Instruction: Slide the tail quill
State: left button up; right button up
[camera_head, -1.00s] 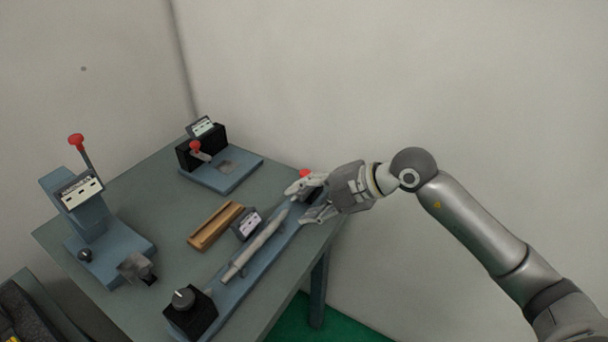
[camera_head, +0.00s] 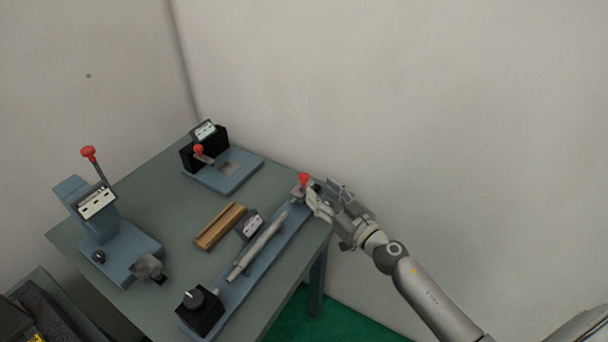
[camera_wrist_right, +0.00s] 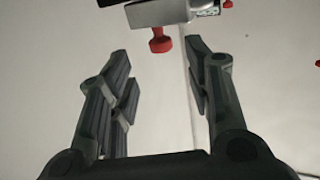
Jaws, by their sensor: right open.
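The blue indexing fixture (camera_head: 263,268) lies along the table's right edge. A grey cylindrical bar (camera_head: 258,246) lies along it, above its base. At its far end is the tailstock (camera_head: 298,192) with a red knob (camera_head: 303,178); the quill itself is hard to make out. My right gripper (camera_head: 328,194) is open beside this end, just right of the red knob. In the right wrist view, a red knob (camera_wrist_right: 160,44) hangs below a grey block (camera_wrist_right: 158,13), beyond my open, empty fingers (camera_wrist_right: 157,75). My left gripper is not in view.
A black block with a grey dial (camera_head: 195,299) stands at the fixture's near end. A small display (camera_head: 251,225) and a wooden tray (camera_head: 219,227) are beside the bar. A red-handled press (camera_head: 99,220) stands left; another blue-based device (camera_head: 223,171) stands at the back.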

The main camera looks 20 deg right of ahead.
aim_at(306, 180)
jog(key=x, duration=0.8)
jog(key=shift+w+a, duration=0.15)
jog(key=shift+a, duration=0.05)
grip_shut()
